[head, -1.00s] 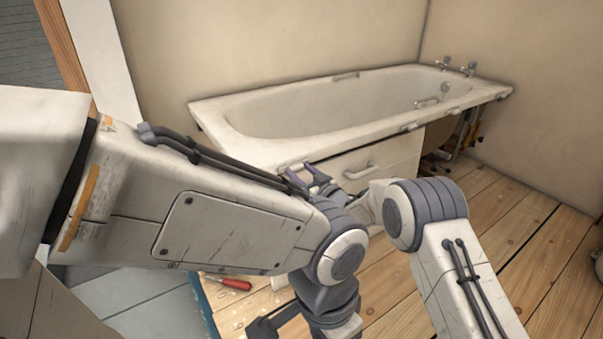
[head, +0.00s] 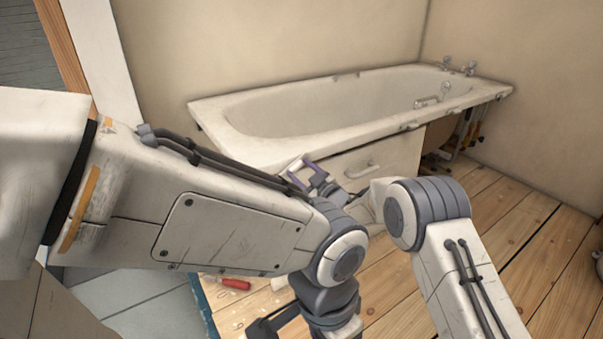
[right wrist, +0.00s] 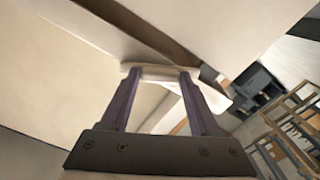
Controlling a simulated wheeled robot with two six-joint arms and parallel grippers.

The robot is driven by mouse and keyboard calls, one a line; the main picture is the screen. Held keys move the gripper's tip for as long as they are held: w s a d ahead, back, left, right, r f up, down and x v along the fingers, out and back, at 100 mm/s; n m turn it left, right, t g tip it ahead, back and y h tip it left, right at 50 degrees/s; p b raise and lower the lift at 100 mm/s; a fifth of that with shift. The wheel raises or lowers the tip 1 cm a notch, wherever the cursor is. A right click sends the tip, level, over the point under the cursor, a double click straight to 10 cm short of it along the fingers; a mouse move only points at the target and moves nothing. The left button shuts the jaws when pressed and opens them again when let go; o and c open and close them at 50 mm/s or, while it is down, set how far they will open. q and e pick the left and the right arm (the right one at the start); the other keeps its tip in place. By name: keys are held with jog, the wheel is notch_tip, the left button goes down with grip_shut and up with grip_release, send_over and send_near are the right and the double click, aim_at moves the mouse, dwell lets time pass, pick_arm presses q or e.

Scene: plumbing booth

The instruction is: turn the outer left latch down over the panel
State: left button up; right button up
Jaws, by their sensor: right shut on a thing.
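The white bath panel (head: 385,160) stands upright under the front rim of the bathtub (head: 330,128). The outer left latch (head: 296,166) is a small pale piece at the rim's near left end. My right gripper (head: 311,166), with purple fingers, is at this latch. In the right wrist view, its fingers (right wrist: 160,84) are shut on the pale latch (right wrist: 158,72), below the rim. The fingers cover part of it, so its exact angle is hard to tell. My left arm crosses the head view from the left and hides the panel's left part; its fingers do not show.
Another latch (head: 411,127) sits farther right along the rim. The panel has a white handle (head: 362,171). Pipes (head: 470,130) show under the tub's far right end. A red screwdriver (head: 235,284) lies on the floor at lower left.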

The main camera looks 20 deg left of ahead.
jog(key=n+b, duration=0.1)
jog(key=n, duration=0.4)
jog(key=shift+f+n+b, duration=0.15)
jog(key=shift+n+b, duration=0.15)
jog(key=shift+b, duration=0.05)
jog(key=n+b, duration=0.2)
jog(key=n, duration=0.3)
jog(key=shift+s+a, duration=0.1)
jog(key=shift+n+b, duration=0.3)
jog(key=shift+n, duration=0.1)
jog(key=o, duration=1.4)
jog(key=shift+c, duration=0.2)
